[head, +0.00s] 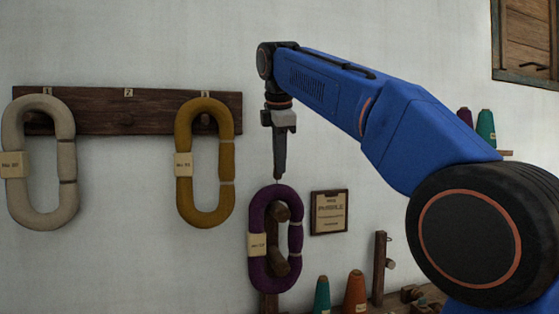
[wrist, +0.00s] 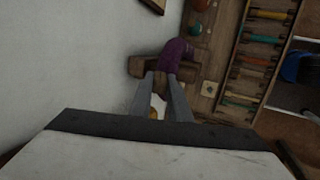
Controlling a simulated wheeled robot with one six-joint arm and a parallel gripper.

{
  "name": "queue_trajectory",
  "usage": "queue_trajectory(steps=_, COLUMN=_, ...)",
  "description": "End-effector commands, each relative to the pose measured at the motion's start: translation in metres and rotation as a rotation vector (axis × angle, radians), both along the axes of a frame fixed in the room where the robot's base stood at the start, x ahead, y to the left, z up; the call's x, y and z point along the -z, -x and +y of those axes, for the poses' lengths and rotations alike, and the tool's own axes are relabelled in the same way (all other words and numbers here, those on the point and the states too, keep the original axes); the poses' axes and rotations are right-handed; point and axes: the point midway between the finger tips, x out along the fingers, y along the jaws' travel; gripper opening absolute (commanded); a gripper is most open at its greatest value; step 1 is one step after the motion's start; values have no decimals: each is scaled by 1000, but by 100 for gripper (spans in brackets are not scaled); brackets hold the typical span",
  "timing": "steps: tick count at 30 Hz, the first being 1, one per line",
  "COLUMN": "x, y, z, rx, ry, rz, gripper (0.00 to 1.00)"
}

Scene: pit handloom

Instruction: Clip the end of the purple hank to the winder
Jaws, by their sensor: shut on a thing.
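The purple hank (head: 256,225) hangs as an upright loop around two wooden pegs (head: 279,263) on a stand, with a paper tag on its left side. My gripper (head: 279,176) points down just above the top of the loop. Its fingers are close together, and a thin strand, the hank's end, runs from the tips down to the hank. In the wrist view the fingers (wrist: 160,88) reach toward the purple hank (wrist: 176,52), and something small and pale shows between them. I cannot tell for certain which part is the winder.
A beige hank (head: 66,150) and a mustard hank (head: 226,150) hang on a wall rack (head: 150,115) at left. A framed plaque (head: 328,212) is right of the purple hank. Teal (head: 321,295) and orange cones (head: 355,291) and a wooden post (head: 379,265) stand on the bench below.

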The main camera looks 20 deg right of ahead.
Motion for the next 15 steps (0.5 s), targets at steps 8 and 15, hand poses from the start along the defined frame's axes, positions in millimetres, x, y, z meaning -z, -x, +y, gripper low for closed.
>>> queue_trajectory(steps=8, x=-4, y=0, z=0, rx=0, ry=0, rz=-1, gripper=0)
queue_trajectory(steps=15, x=-23, y=-1, z=0, rx=1, ry=0, rz=-2, gripper=0)
